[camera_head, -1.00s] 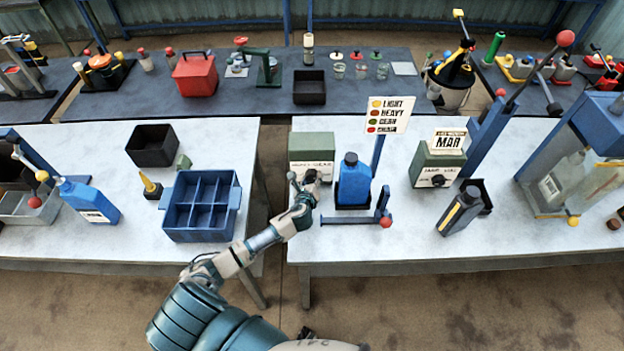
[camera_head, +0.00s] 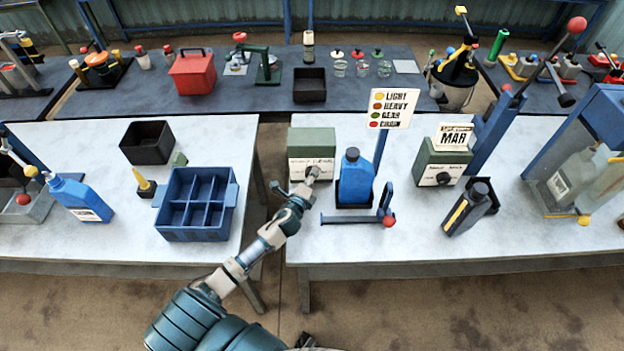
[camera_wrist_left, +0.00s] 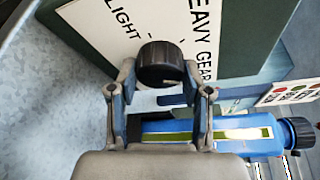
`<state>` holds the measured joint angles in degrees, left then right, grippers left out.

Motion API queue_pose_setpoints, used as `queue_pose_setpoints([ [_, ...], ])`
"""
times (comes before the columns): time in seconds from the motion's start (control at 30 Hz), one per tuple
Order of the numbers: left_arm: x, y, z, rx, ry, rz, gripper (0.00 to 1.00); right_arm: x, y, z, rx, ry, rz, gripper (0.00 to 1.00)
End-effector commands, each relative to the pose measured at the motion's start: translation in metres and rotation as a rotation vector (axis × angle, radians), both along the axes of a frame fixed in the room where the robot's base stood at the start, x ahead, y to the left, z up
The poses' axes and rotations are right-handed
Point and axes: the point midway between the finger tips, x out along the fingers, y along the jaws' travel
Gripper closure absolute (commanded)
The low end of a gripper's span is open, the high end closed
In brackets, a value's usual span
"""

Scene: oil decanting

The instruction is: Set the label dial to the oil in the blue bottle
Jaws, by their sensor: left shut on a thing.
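The label dial is a black knob (camera_wrist_left: 160,65) on the front of a green box (camera_head: 312,141). The box's white plate carries the words LIGHT, HEAVY and GEAR in the left wrist view. My left gripper (camera_wrist_left: 160,92) is shut on the knob, one finger on each side. In the head view my left gripper (camera_head: 308,180) covers the knob, so its pointer cannot be read. The blue bottle (camera_head: 356,180) stands upright just right of the box. In the left wrist view the bottle (camera_wrist_left: 268,147) shows a white label with an olive-green band. My right gripper is out of view.
A sign (camera_head: 389,109) lists LIGHT yellow, HEAVY reddish-brown, GEAR green and CHAIN red. A blue bar with a red ball (camera_head: 389,221) lies before the bottle. Another green box (camera_head: 443,160) showing MAR stands to the right. A blue divided crate (camera_head: 197,235) is on the left table.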

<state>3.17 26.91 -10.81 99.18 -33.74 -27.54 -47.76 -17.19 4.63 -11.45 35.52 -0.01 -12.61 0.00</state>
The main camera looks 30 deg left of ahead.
Motion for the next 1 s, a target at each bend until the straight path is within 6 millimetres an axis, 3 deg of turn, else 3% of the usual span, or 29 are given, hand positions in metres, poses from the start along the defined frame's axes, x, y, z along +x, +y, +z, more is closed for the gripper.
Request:
queue_pose_setpoints([
  [0.57,0.0006,0.002,0.0015,-0.023,-0.016,0.005,0.86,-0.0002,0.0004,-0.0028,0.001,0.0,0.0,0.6],
  [0.6,0.0005,0.002,0.0014,-0.023,-0.016,0.005,0.41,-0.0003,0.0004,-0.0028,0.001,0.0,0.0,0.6],
  [0.67,0.0005,0.0018,0.0012,-0.023,-0.016,0.004,0.26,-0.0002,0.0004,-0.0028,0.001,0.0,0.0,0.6],
  [1.0,-0.0018,0.0001,0.0003,-0.024,-0.014,0.001,0.26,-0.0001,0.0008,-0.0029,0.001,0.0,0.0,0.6],
])
